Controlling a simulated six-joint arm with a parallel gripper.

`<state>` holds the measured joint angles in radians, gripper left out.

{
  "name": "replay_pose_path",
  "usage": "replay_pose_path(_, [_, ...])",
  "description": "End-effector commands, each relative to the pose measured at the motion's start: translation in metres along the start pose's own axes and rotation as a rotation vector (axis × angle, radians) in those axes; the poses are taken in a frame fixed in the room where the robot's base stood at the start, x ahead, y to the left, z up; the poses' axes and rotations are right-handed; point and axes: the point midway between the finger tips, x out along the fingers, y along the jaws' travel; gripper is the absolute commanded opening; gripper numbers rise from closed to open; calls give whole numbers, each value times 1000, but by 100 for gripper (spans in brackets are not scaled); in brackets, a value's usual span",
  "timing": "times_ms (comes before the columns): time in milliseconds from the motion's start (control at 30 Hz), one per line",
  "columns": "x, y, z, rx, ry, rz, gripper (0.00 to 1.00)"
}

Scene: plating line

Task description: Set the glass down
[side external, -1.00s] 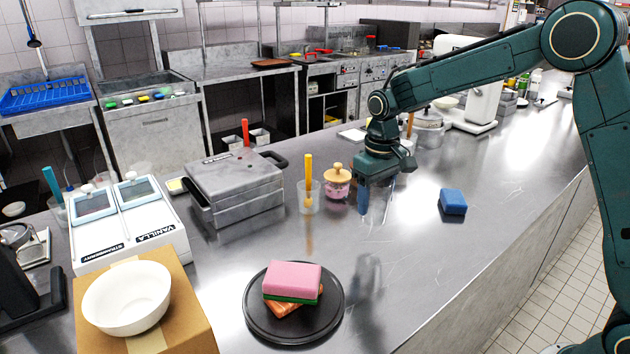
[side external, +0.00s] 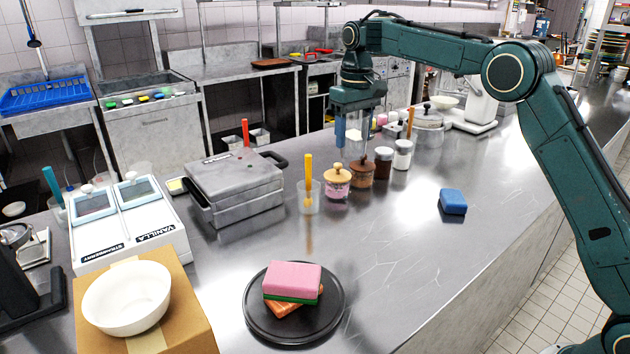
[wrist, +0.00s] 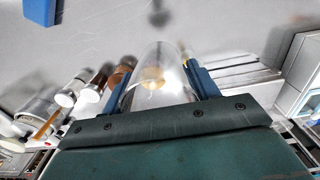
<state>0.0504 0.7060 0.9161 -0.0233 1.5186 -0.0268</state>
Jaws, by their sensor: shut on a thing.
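My gripper (side external: 354,128) is shut on a clear glass (side external: 355,147) and holds it in the air, behind and above the row of lidded jars. The transparent glass is faint in the side view. In the wrist view the glass (wrist: 158,72) lies between the two blue fingers of my gripper (wrist: 160,82).
Two more jars (side external: 402,155) stand right of the brown-lidded one. A cup with an orange-handled tool (side external: 308,190) and a waffle iron (side external: 235,185) stand to the left. A blue sponge (side external: 453,201) and a black plate (side external: 262,325) lie on the counter. Open counter lies between them.

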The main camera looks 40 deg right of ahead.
Motion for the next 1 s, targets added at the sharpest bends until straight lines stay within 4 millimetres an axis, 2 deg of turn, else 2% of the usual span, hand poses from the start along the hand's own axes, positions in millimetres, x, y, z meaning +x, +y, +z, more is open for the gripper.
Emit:
replay_pose_path(200, [-20, 5, -8, 0, 3, 3, 32])
replay_pose_path(500, [-31, 8, -11, 0, 1, 4, 32])
replay_pose_path(767, [-29, 8, -11, 1, 0, 3, 32])
replay_pose_path(1000, [-15, 7, -11, 0, 0, -2, 32])
